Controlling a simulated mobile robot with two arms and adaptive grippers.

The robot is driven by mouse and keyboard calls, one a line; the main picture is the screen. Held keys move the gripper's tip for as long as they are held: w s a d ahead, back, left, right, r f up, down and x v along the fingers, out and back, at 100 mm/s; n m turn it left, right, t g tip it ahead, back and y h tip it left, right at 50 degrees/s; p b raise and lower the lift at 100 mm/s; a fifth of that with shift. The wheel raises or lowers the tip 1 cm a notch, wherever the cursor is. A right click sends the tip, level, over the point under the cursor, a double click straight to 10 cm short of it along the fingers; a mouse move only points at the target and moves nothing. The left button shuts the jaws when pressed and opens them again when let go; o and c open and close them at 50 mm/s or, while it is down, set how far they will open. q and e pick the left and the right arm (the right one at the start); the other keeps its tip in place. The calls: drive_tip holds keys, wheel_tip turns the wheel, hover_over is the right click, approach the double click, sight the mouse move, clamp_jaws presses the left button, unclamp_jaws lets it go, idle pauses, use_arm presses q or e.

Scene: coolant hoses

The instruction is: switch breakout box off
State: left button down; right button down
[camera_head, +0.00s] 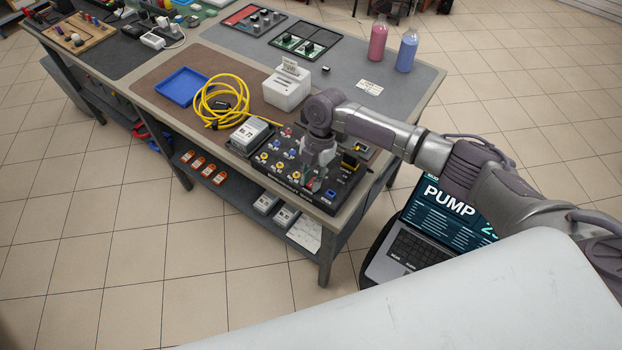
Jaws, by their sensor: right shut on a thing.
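The breakout box (332,200) is a black box with rows of blue, yellow and red sockets. It lies at the front right corner of the workbench. My right arm reaches in from the right, and my right gripper (312,178) points down onto the right part of the box's top. It is shut on a small part there, which the fingers mostly hide; I cannot tell the position of any switch. A small red part shows close to the fingertips. My left gripper is out of view.
A grey-and-white device (249,135), a coiled yellow cable (208,104), a blue tray (181,87) and a white label printer (287,88) stand left of and behind the box. Pink (377,40) and blue (407,50) bottles stand at the back. A laptop (415,247) is at the right.

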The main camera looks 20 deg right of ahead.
drive_tip(key=c, duration=1)
unclamp_jaws()
drive_tip(key=shift+r, duration=0.15)
drive_tip(key=v, duration=1.1)
drive_tip(key=shift+r, duration=0.4)
drive_tip(key=shift+w+f, duration=0.1)
